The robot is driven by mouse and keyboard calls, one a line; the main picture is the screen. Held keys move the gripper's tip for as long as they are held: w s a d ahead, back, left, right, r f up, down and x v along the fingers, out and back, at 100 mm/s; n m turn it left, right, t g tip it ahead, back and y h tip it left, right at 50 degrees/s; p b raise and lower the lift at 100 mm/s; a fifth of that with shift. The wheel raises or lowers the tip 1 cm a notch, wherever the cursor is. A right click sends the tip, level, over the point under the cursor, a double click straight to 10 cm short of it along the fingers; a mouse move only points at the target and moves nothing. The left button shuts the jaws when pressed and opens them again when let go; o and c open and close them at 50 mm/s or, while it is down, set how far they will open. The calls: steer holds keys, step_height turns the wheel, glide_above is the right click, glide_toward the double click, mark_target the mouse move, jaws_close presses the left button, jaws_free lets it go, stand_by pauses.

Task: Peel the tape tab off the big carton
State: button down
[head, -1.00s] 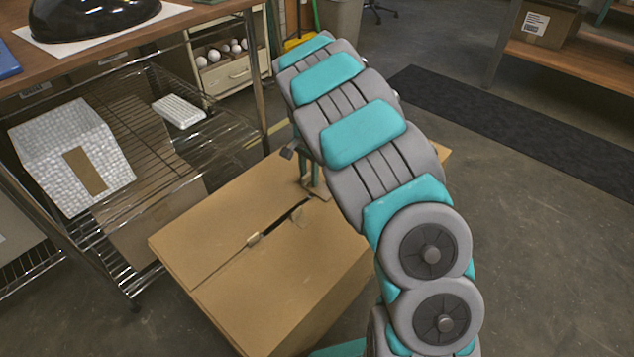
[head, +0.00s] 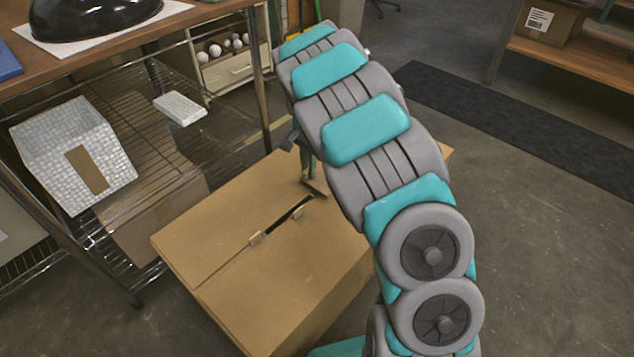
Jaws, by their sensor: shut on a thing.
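The big carton (head: 225,215) stands closed on the floor, with a seam along its top. A dark strip of gap shows along part of the seam, with small tan tape pieces (head: 257,238) beside it. My gripper (head: 314,184) is at the far end of this dark strip, low over the carton top and partly hidden by my arm. It is shut on a small tan piece that looks like the tape tab (head: 320,188). I cannot tell whether the tab still touches the carton.
A wire shelf (head: 135,120) on the left holds a silvery box (head: 75,150) and a white block (head: 180,108). The wooden bench (head: 90,60) stands above it. Open floor and a dark mat (head: 520,125) lie to the right.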

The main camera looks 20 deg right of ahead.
mark_target(313, 185)
steer(key=shift+d+r, duration=0.1)
steer(key=shift+r+p, duration=1.25)
steer(key=shift+r, duration=1.7)
steer(key=shift+s+d+r+n+p, duration=0.1)
steer(key=shift+s+r+n+p, duration=0.1)
steer(key=shift+r+n+p, duration=0.3)
steer(key=s+r+n+p, duration=0.3)
steer(key=r+n+p, duration=0.2)
steer(key=n, duration=0.5)
steer(key=shift+s+p, duration=0.3)
steer(key=shift+p, duration=0.15)
steer(key=shift+f, duration=0.1)
